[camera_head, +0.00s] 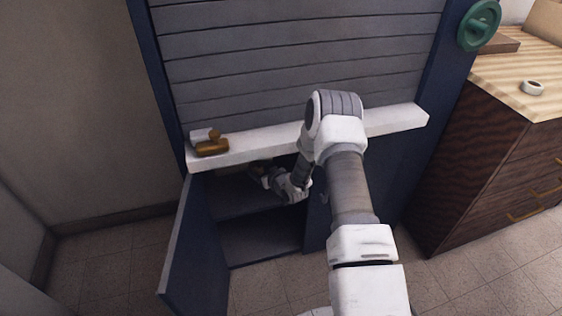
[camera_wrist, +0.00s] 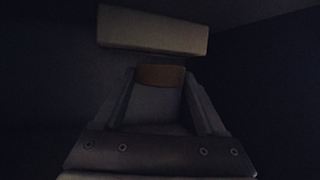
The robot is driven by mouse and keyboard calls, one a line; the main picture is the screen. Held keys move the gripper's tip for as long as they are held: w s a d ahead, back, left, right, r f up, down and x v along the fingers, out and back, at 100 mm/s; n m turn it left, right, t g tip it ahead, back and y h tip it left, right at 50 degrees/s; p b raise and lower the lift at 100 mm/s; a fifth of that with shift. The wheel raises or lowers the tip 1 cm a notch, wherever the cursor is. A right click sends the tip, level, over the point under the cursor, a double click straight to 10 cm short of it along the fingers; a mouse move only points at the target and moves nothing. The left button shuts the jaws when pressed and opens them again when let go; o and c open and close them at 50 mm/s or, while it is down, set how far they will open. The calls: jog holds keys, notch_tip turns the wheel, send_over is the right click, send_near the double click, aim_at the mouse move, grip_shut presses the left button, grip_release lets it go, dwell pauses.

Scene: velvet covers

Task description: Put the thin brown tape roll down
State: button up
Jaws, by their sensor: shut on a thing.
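The thin brown tape roll (camera_wrist: 160,75) shows in the dark wrist view as a brown band between my fingertips. My gripper (camera_wrist: 160,82) is shut on it. In the head view my gripper (camera_head: 262,171) reaches under the white ledge into the open blue cabinet (camera_head: 262,202). The roll cannot be made out in the head view. The wrist view is too dark to tell whether the roll touches a surface.
A pale block-like thing (camera_wrist: 153,31) lies just beyond the roll. The cabinet door (camera_head: 192,250) stands open at left. A brown-gold object (camera_head: 212,145) sits on the white ledge (camera_head: 255,148). A white ring (camera_head: 532,88) lies on the wooden counter (camera_head: 510,75) at right.

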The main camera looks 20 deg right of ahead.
aim_at(261, 192)
notch_tip(261, 192, down, 10)
jog(key=b, duration=0.3)
jog(key=shift+r+b, duration=0.1)
jog(key=shift+b, duration=0.3)
jog(key=o, duration=1.3)
jog(key=shift+f, duration=0.2)
jog(key=shift+r, duration=0.1)
jog(key=shift+s+r, duration=0.2)
jog(key=shift+r, duration=0.05)
jog(key=p+v, duration=0.4)
jog(key=v, duration=0.7)
jog(key=shift+s+d+p, duration=0.1)
jog(key=shift+s+p, duration=0.15)
jog(key=shift+p, duration=0.15)
